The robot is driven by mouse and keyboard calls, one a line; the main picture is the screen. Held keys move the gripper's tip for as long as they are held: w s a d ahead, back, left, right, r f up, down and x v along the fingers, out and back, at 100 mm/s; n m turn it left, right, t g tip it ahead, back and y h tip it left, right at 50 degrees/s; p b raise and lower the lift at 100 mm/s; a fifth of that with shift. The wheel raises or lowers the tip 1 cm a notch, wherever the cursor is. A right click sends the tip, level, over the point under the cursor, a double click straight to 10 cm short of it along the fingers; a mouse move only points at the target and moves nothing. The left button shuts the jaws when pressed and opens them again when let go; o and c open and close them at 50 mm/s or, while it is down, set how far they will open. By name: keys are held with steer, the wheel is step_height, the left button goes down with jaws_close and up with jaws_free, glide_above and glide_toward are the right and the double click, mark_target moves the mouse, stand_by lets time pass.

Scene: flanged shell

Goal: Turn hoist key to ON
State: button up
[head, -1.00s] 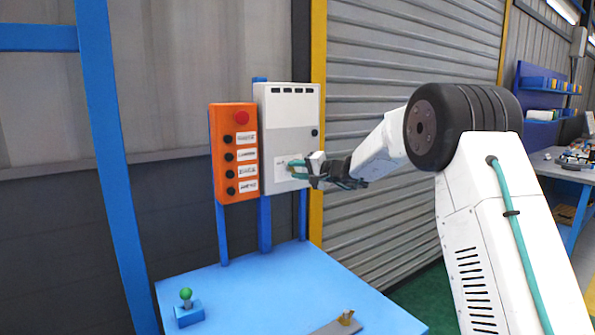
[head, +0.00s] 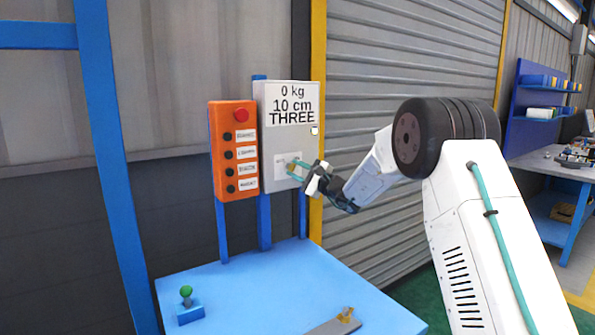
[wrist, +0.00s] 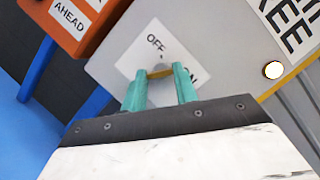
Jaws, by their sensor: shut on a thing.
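The hoist key (wrist: 160,71), a small brass-coloured piece, sits in the OFF/ON plate (wrist: 120,67) low on the grey control box (head: 270,150). In the wrist view OFF reads above the key and ON to its lower right, partly behind a finger. My gripper (wrist: 160,76) has its two teal fingers shut on the key, one on each side. In the head view my gripper (head: 294,167) reaches the plate from the right and is rolled. The box's display (head: 292,103) reads "0 kg 10 cm THREE", and a lamp (head: 315,130) below it shines white.
An orange button panel (head: 234,150) with a red button and several dark buttons stands directly left of the box. A blue table (head: 250,290) below carries a green-knobbed joystick (head: 186,299) and a small brass-coloured part on a grey plate.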

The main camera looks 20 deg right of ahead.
steer(key=shift+f+m+t, duration=0.15)
steer(key=shift+m+t, duration=0.35)
steer(key=shift+m, duration=0.8)
steer(key=o, duration=1)
steer(key=shift+s, duration=0.1)
steer(key=v, duration=0.7)
steer(key=shift+s+d+f, duration=0.1)
steer(key=shift+s+d, duration=0.1)
steer(key=shift+s, duration=0.1)
